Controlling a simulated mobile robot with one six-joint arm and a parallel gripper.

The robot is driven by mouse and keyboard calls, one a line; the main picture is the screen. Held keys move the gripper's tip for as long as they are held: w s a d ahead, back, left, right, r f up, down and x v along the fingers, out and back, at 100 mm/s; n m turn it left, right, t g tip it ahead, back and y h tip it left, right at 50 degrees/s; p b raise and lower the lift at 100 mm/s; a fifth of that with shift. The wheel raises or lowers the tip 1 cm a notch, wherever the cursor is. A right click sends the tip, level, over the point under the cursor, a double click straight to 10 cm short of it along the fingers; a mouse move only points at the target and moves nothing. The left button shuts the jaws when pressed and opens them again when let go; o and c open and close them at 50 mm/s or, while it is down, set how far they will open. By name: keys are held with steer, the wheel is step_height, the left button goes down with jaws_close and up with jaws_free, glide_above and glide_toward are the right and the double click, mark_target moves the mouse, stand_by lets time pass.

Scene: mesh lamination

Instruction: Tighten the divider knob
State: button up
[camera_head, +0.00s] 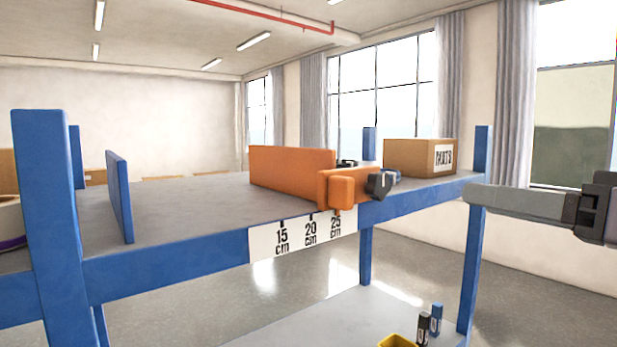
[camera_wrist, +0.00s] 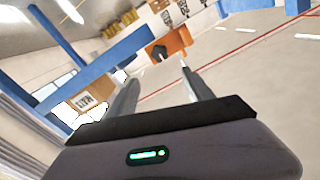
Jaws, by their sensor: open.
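The orange divider (camera_head: 290,172) stands upright on the grey shelf top, with an orange clamp block (camera_head: 340,190) at the shelf's front edge. The dark divider knob (camera_head: 382,185) sits on the right side of that block. In the wrist view the knob (camera_wrist: 156,52) shows against the orange divider (camera_wrist: 177,42), beyond the fingertips. My gripper (camera_head: 474,194) reaches in from the right, well apart from the knob. In the wrist view my gripper (camera_wrist: 158,75) is open and empty, its two fingers spread. In the head view its fingers overlap.
A white scale (camera_head: 300,236) marked 15, 20 and 25 cm is on the blue front rail (camera_head: 180,262). A cardboard box (camera_head: 421,157) stands at the right end of the shelf, near a blue post (camera_head: 474,235). A yellow bin (camera_head: 397,341) is on the lower shelf. The space between gripper and knob looks clear.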

mark_target(384, 185)
steer(key=p+x, duration=0.4)
steer(key=x, duration=1.1)
steer(key=shift+s+a+f, duration=0.1)
steer(key=shift+f, duration=0.05)
steer(key=shift+w+a+f, duration=0.1)
steer(key=shift+w+a, duration=0.2)
steer(key=shift+s+d, duration=0.1)
steer(key=shift+c, duration=0.2)
jaws_close()
